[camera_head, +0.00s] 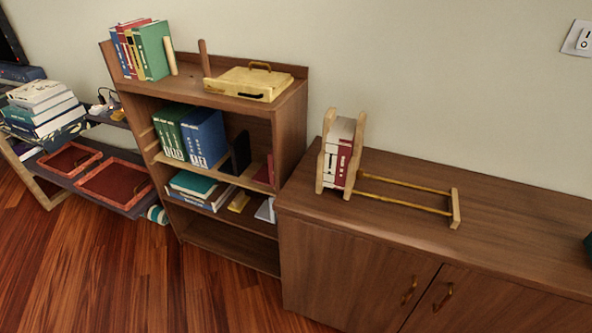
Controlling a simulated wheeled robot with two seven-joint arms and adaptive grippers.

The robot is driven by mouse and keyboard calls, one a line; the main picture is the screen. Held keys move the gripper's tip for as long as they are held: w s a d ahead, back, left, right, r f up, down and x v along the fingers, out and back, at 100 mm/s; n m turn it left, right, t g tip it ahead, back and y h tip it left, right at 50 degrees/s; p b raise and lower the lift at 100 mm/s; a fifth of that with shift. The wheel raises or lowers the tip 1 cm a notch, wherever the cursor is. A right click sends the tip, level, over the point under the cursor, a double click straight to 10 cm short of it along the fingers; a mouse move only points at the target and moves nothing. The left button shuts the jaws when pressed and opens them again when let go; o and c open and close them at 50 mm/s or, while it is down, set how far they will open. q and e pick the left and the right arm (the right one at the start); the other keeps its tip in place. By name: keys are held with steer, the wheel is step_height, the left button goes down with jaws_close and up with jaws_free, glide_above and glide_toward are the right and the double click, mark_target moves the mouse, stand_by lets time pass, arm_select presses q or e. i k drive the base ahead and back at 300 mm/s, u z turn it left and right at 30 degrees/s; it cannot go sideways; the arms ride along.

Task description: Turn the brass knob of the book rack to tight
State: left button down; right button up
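The book rack (409,194) stands on top of the low wooden cabinet. It has pale wooden end pieces and two brass-coloured rods. Several white and dark red books (341,152) stand upright between two tall wooden panels at its left end. The rods run right to a small wooden end block (454,209), with an empty stretch between. I cannot make out the brass knob at this size. Neither of my grippers is in view.
The low cabinet (520,232) has free room on top, right of the rack. A dark green object (588,244) is cut off at the right edge. A bookshelf (291,125) with books and a yellow box (250,82) adjoins on the left. A light switch (583,40) is on the wall.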

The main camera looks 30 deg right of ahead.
mark_target(360, 174)
steer(key=u, duration=0.15)
steer(key=i, duration=0.95)
steer(key=z, duration=1.5)
